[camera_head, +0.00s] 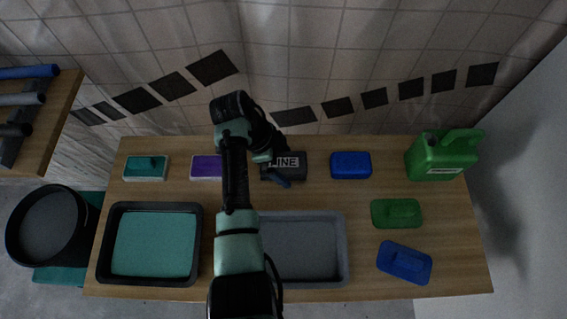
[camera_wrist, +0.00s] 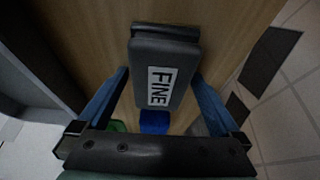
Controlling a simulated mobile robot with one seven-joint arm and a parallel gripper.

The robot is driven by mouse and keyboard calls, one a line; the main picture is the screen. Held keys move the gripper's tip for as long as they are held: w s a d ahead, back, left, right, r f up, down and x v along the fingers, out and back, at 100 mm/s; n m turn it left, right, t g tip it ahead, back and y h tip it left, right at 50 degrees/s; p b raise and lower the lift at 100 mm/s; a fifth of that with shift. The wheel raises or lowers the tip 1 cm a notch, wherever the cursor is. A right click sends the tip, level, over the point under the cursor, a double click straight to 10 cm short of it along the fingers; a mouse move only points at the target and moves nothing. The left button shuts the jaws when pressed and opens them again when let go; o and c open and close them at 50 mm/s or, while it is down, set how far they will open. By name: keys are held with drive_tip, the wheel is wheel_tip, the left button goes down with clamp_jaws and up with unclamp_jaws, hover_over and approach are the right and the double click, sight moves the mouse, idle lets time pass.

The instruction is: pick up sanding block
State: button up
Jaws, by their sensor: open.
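The sanding block (camera_head: 299,166) is dark grey with a white "FINE" label, and stands at the back middle of the wooden table. My arm hides part of it in the head view. In the wrist view the block (camera_wrist: 165,42) lies in the space between my gripper's two blue fingers. My gripper (camera_wrist: 158,85) is open, with one finger on each side of the block. Gaps seem to show between the fingers and the block; I cannot tell how far down the fingers reach. In the head view my gripper (camera_head: 278,178) is at the block.
A purple block (camera_head: 206,166) and a teal block (camera_head: 146,168) lie to the left, a blue block (camera_head: 351,165) to the right. A green can (camera_head: 441,158) stands at the back right.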

sight(284, 162)
drive_tip(key=c, duration=1.3)
wheel_tip(284, 162, up, 11)
drive_tip(key=shift+f+p, duration=0.2)
drive_tip(key=shift+p, duration=0.6)
